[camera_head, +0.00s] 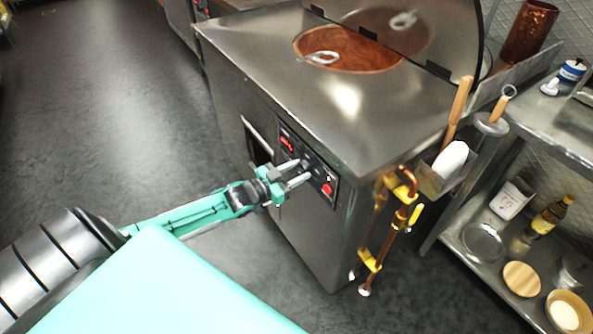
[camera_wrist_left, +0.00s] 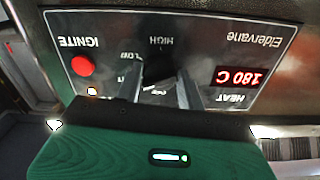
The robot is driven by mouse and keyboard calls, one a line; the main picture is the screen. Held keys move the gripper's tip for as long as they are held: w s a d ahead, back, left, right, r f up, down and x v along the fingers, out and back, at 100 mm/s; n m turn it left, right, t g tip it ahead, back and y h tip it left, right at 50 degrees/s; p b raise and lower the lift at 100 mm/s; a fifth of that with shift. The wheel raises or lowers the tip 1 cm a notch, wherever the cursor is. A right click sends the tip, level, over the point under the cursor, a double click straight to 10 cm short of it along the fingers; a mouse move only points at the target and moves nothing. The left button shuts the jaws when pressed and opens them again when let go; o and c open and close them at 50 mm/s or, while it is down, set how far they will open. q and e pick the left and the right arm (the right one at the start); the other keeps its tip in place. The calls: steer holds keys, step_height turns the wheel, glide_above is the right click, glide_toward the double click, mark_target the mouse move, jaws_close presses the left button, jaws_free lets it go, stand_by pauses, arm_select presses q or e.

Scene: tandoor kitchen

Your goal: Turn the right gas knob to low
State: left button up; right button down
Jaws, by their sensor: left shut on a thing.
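The tandoor's black control panel (camera_head: 322,174) is on the front of the steel cabinet (camera_head: 320,240). My left gripper (camera_head: 305,170) reaches it from the left, fingers against the panel. In the left wrist view the panel appears upside down, and my left gripper's fingers (camera_wrist_left: 160,84) are shut on a dark gas knob (camera_wrist_left: 158,62). HIGH shows beyond the knob; smaller lettering beside it is partly hidden by the fingers. The knob's exact pointing direction cannot be told. My right gripper is not in view.
A red ignite button (camera_wrist_left: 83,66) and a red heat display (camera_wrist_left: 241,77) reading 180 C flank the knob. Copper and yellow gas piping (camera_head: 388,225) runs down the cabinet's right corner. A steel shelf (camera_head: 560,140) stands right. The dark floor (camera_head: 110,110) at left is clear.

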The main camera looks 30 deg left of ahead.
arm_select(q)
steer(key=shift+m+p, duration=0.75)
steer(key=shift+m, duration=4.25)
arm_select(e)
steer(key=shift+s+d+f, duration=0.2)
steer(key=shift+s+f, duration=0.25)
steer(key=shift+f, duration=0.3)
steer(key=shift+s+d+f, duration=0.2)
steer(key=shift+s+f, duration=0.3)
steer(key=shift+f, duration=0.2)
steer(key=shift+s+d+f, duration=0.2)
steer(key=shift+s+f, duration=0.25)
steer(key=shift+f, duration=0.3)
arm_select(q)
steer(key=o, duration=1)
steer(key=shift+c, duration=0.2)
steer(key=shift+a, duration=0.1)
